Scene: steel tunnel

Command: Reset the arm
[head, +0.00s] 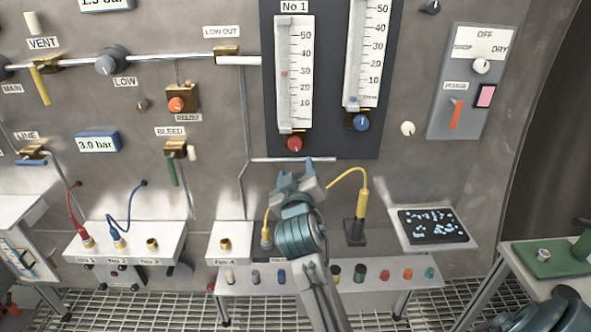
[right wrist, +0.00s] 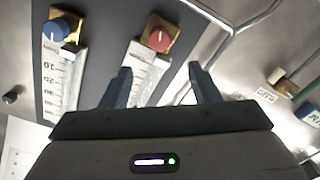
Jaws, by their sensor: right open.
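My right gripper (head: 297,181) is in the middle of the head view, raised in front of the panel just below the No 1 flowmeter (head: 294,75). Its two fingers stand apart with nothing between them. The right wrist view shows the open fingers (right wrist: 160,85) pointing toward the panel, with the red knob (right wrist: 158,38) beyond the gap and the blue knob (right wrist: 56,30) to the left. The red knob (head: 294,143) sits a little above the gripper in the head view. My left gripper is not in view.
A shelf with several coloured plugs (head: 384,275) lies below the gripper. A yellow-handled probe (head: 362,205) on a looped cable stands close to its right. A tray of blue pieces (head: 433,226) and a bench with a green device (head: 550,258) are farther right. Outlet boxes (head: 130,240) are at left.

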